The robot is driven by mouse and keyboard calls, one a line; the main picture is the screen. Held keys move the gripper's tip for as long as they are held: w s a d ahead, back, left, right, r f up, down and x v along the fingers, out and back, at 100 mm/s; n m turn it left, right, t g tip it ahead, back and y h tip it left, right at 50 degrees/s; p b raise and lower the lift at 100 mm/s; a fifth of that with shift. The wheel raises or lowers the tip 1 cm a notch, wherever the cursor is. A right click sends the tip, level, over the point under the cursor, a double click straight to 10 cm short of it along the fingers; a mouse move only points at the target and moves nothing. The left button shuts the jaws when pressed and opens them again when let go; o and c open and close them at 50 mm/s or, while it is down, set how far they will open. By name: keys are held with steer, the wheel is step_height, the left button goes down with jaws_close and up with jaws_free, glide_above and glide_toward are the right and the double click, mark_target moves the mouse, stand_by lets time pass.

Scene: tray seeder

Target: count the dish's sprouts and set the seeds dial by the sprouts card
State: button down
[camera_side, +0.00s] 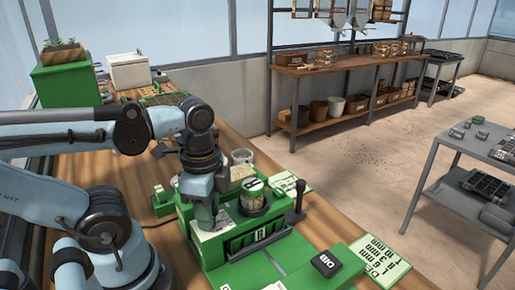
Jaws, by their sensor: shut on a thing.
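The green seeder (222,262) stands on the wooden bench. My gripper (206,218) points down at its left part and is shut on what looks like the seeds dial, mostly hidden by the fingers. A white marked plate (218,232) shows beside the fingertips. A green-and-white card (290,181) lies behind the seeder on the right, too small to read.
A jar (252,196) sits on the seeder, with a black-knobbed lever (300,192) to its right. A black block (326,263) and a depth card (378,265) lie at the front right. A green box with seedlings (65,84) and a white box (129,70) stand at the back left.

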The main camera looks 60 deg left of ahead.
steer(key=shift+m, duration=0.6)
steer(key=c, duration=0.9)
jaws_free()
steer(key=shift+o, duration=0.2)
steer(key=shift+r, duration=0.1)
step_height(320, 180, up, 12)
step_height(320, 180, down, 12)
steer(key=shift+f, duration=0.15)
stand_by(0.5)
stand_by(0.3)
